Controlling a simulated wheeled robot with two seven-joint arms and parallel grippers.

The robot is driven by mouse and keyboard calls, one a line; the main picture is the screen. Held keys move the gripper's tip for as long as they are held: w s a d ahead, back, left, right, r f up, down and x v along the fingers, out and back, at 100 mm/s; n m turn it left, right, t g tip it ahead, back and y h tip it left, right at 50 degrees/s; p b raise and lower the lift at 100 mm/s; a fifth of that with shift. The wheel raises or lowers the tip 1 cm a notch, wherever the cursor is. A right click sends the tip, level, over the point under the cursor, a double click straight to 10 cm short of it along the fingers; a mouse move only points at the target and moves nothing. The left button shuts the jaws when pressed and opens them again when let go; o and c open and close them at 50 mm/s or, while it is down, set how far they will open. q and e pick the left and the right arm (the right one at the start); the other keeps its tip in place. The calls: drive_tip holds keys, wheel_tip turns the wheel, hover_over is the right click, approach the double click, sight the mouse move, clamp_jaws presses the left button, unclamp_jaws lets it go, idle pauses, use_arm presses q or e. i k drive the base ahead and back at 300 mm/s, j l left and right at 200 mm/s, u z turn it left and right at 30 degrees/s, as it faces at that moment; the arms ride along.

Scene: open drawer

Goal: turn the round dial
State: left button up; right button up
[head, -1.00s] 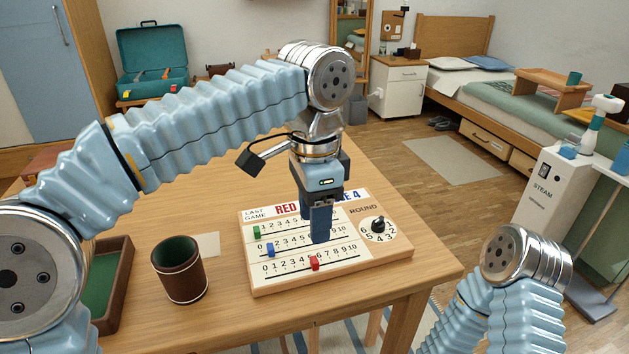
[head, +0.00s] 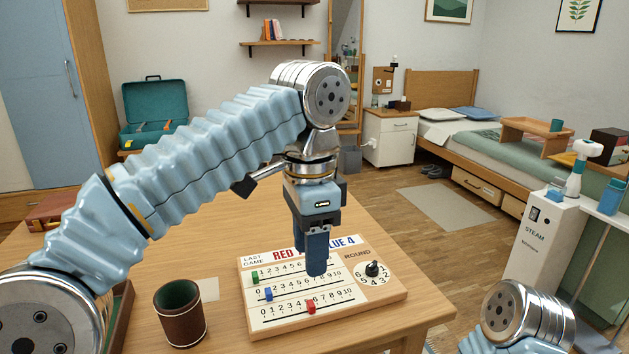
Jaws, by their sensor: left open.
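The score board (head: 391,305) lies on the wooden table, with slider rows and the lettering "ROUND" at its right. The round dial (head: 372,269) is a small black knob on a white disc with numbers around it, at the board's right end. My left gripper (head: 317,262) points down over the middle of the board, left of the dial and apart from it. It is open with nothing seen in it; its fingers overlap in this view and hide part of the title and top row. My right gripper is out of view; only part of my right arm shows.
Green (head: 255,277), blue (head: 268,294) and red (head: 311,307) sliders sit on the board's rows. A brown dice cup (head: 180,313) stands left of the board.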

sight(372, 270)
drive_tip(key=k, duration=0.85)
